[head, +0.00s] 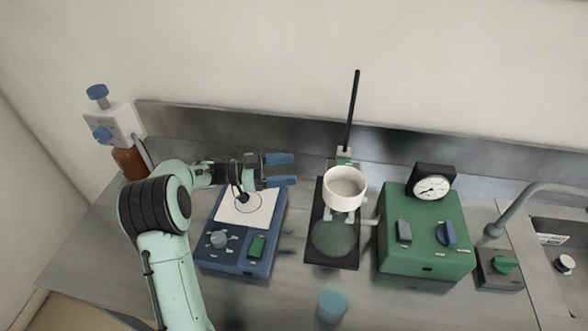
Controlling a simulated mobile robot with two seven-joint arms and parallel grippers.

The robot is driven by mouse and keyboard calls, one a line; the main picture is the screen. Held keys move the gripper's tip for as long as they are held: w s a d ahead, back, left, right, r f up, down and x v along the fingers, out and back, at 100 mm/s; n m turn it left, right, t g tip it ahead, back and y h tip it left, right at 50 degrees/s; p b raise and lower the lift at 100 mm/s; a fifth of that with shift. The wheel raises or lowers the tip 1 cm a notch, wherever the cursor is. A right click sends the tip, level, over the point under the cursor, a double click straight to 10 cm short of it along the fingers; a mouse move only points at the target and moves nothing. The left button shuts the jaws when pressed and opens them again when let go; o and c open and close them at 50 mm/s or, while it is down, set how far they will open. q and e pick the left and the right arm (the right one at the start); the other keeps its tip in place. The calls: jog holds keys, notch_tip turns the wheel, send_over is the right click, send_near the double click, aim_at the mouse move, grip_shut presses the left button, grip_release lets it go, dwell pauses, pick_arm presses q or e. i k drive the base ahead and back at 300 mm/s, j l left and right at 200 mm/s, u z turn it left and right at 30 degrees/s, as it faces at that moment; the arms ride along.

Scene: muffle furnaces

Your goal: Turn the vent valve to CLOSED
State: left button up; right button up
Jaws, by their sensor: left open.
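A green box (428,246) with a round dial gauge (433,187) stands right of centre. A blue valve handle (448,234) is on its top at the right, and the small label beside it is too small to read. I cannot tell which setting the handle marks. My left gripper (287,170) is open and empty, its two blue fingers pointing right. It is above the back right part of a blue instrument, well to the left of the green box and apart from the handle. My right gripper is not in view.
The blue instrument (232,262) has a white top plate. A dark stand (341,262) holding a white cup (345,189) is between my gripper and the green box. A grey switch (404,232) is beside the handle. A blue beaker (332,304) stands in front; a green knob (504,265) is right.

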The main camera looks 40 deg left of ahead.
aim_at(446, 235)
jog(key=k+l, duration=0.25)
jog(key=l, duration=0.2)
jog(key=k+l, duration=0.3)
jog(key=l, duration=0.15)
jog(key=k+l, duration=0.25)
jog(key=l, duration=0.15)
jog(key=k+l, duration=0.3)
jog(key=l, duration=0.15)
jog(key=k+l, duration=0.25)
jog(key=l, duration=0.2)
